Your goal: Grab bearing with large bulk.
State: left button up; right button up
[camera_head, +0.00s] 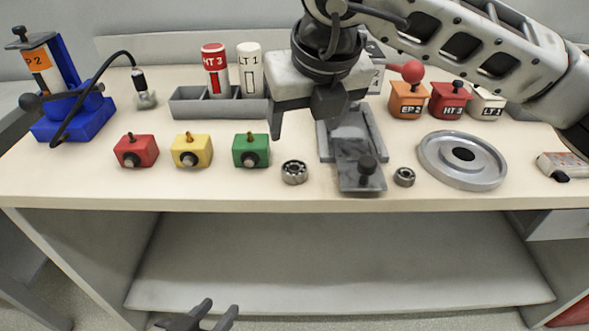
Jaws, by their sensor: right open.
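The larger bearing (294,172) lies flat on the table near its front edge, just right of the green block. A smaller bearing (404,177) lies further right, between the grey slide fixture and the round metal disc. My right gripper (303,124) comes in from the upper right, open and empty, above and behind the larger bearing and apart from it. My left gripper (216,309) is low at the bottom edge, in front of the table and below its top. Its two fingers are apart with nothing between them.
The grey slide fixture (361,178) stands right of the larger bearing, and the green block (251,150) left of it. Yellow (191,151) and red (136,151) blocks, a grey rack (190,108), a blue device (75,118) and a metal disc (440,158) share the table.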

send_over(294, 168)
jog(key=s, duration=0.2)
jog(key=f, duration=0.6)
jog(key=shift+d+f, duration=0.1)
jog(key=shift+d, duration=0.3)
jog(key=shift+s+p+x, duration=0.1)
jog(key=shift+p+x, duration=0.05)
jog(key=shift+x, duration=1.15)
jog(key=shift+s+p+x, duration=0.15)
jog(key=shift+x, duration=1.15)
jog(key=c, duration=1.2)
